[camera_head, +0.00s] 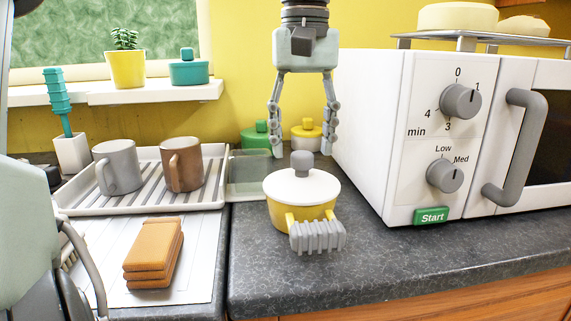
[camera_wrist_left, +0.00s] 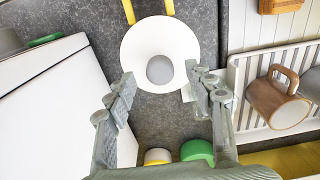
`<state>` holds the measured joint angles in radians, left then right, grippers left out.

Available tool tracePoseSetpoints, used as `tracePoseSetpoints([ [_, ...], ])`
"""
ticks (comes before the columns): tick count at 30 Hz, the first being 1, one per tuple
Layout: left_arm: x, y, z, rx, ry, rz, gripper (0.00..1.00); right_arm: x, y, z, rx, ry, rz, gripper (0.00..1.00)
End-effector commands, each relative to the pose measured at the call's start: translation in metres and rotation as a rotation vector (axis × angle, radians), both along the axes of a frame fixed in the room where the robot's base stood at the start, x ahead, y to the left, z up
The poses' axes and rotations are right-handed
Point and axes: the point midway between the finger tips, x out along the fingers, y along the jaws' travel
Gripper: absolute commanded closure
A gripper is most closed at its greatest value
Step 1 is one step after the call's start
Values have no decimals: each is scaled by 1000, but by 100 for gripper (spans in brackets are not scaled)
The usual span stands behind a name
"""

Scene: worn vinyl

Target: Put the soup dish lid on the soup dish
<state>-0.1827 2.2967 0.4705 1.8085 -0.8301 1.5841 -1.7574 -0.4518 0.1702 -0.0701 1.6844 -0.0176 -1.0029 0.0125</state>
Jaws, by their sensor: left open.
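The soup dish (camera_head: 301,213) is yellow and stands on the dark counter, its yellow prongs and ridged grey grip (camera_head: 318,236) facing the front. The white soup dish lid (camera_head: 280,186) with its grey knob (camera_head: 302,163) lies on top of it and looks level. In the left wrist view, the lid (camera_wrist_left: 140,45) hides most of the dish. My left gripper (camera_head: 302,152) points down, open and empty. Its fingertips (camera_wrist_left: 162,78) are on either side of the knob in the picture; I see no contact, and the exact height gap is unclear. My right gripper is not in view.
A white microwave (camera_head: 400,120) stands close on the right. A dish rack (camera_head: 215,190) with a grey mug (camera_head: 118,167) and brown mug (camera_head: 182,164) is on the left. Green (camera_head: 255,140) and yellow (camera_head: 306,140) lidded pots stand behind.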

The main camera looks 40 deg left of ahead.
Motion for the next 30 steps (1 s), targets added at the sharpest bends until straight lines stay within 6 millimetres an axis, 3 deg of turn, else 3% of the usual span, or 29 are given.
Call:
tracePoseSetpoints([
  [6, 0, 0, 11, 0, 0, 0, 46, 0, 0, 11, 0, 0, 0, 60],
  [30, 0, 0, 41, 1, -1, 0, 46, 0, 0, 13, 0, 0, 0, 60],
])
